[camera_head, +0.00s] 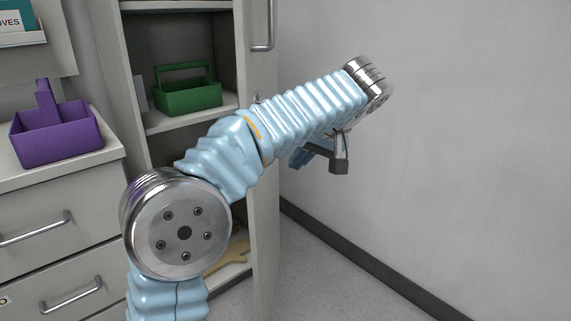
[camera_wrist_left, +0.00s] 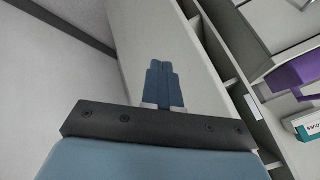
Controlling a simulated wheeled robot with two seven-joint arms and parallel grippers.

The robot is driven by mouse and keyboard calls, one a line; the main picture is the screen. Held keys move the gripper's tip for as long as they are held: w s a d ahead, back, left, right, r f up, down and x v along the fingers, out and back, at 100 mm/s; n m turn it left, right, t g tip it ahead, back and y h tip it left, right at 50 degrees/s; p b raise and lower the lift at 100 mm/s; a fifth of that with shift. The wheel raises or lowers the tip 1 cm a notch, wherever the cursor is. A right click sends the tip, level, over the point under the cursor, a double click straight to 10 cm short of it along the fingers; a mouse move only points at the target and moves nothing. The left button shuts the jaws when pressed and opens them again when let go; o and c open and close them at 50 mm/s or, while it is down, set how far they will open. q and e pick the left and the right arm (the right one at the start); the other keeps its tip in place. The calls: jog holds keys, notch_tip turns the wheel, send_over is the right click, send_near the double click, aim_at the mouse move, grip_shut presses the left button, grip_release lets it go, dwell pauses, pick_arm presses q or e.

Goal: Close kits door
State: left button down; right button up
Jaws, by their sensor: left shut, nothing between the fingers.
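The kits door (camera_head: 266,200) is a tall grey cabinet door with a metal handle (camera_head: 263,28) near its top, and it stands open at the right side of the cabinet. In the left wrist view the door (camera_wrist_left: 175,50) is the pale panel behind the fingers. My left arm reaches across the cabinet front, and my left gripper (camera_head: 338,160) hangs to the right of the door, partly hidden by the arm. In the left wrist view the left gripper (camera_wrist_left: 164,82) has its fingers together with nothing between them. Contact with the door cannot be told. My right gripper is not in view.
A green caddy (camera_head: 188,95) sits on a cabinet shelf (camera_head: 165,124). A purple caddy (camera_head: 58,135) stands on the drawer unit (camera_head: 60,180) at left, with a glove box (camera_head: 14,18) above. A bare wall (camera_head: 450,120) and free floor (camera_head: 340,290) lie to the right.

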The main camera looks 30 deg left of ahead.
pick_arm(q)
jog(key=b, duration=0.2)
send_near(256, 188)
notch_tip(256, 188, down, 4)
jog(key=w+d, duration=0.1)
jog(key=w, duration=0.1)
jog(key=a, duration=0.1)
jog(key=s+a, duration=0.1)
jog(key=a, duration=0.1)
jog(key=shift+s+a+r, duration=0.15)
jog(key=shift+s+r, duration=0.1)
jog(key=shift+a, duration=0.1)
